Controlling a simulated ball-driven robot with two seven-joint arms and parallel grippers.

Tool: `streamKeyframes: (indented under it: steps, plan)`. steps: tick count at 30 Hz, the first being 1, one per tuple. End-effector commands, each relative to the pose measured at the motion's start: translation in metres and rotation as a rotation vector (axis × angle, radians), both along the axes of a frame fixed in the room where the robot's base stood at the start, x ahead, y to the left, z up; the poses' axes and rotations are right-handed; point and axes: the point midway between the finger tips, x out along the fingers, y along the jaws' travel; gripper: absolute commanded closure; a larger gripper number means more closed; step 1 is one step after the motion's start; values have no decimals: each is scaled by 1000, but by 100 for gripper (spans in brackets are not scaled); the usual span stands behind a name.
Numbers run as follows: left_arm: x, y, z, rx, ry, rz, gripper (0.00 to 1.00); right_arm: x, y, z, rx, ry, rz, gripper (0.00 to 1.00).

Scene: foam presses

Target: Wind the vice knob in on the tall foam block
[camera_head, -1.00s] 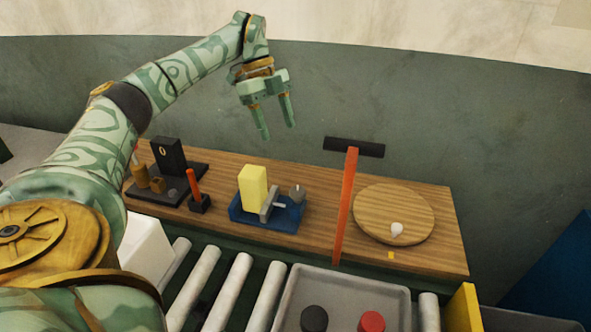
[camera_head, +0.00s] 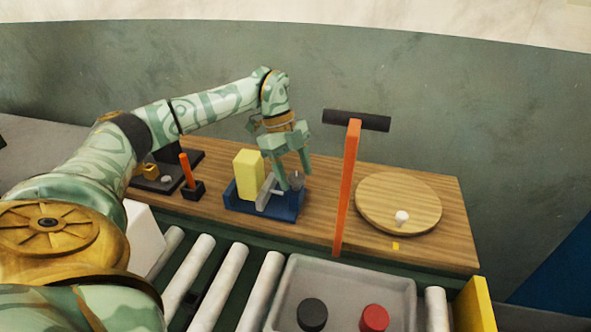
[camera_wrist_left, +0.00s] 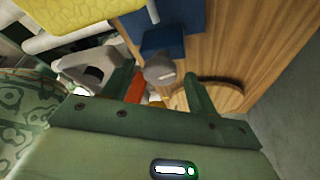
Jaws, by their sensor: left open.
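The tall yellow foam block (camera_head: 247,174) stands upright in the blue vice (camera_head: 238,204) on the wooden bench. A grey jaw plate (camera_head: 265,191) stands close to its right side; I cannot tell if they touch. The grey vice knob (camera_head: 298,181) is at the vice's right end. My left gripper (camera_head: 294,180) points down at the knob, open. In the left wrist view the knob (camera_wrist_left: 160,71) appears between the two spread fingers, with no clear contact. The foam block (camera_wrist_left: 90,14) shows there at the top edge. My right gripper is not in view.
An orange post with a black crossbar (camera_head: 347,190) rises right of the vice. A round wooden board (camera_head: 385,212) with a white knob is farther right. A small orange lever (camera_head: 186,170) stands left. Rollers and a grey tray (camera_head: 285,300) lie in front.

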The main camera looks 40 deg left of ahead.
Motion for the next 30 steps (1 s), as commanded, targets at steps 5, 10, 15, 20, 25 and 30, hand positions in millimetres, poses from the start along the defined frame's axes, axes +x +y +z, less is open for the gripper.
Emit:
streamKeyframes:
  steps: [5, 10, 15, 20, 25, 30]
  plan:
    - [0, -1, 0, 0, -1, -1, 41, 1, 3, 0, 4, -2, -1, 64]
    - [0, -1, 0, 0, -1, -1, 66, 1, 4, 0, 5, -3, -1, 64]
    - [0, -1, 0, 0, 0, -1, 85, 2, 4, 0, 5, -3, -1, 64]
    - [0, -1, 1, -1, -1, -12, 85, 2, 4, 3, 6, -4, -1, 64]
    - [0, -1, 3, -1, -1, -63, 85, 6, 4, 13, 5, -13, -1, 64]
    - [1, -1, 7, -1, -3, -169, 85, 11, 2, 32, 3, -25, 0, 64]
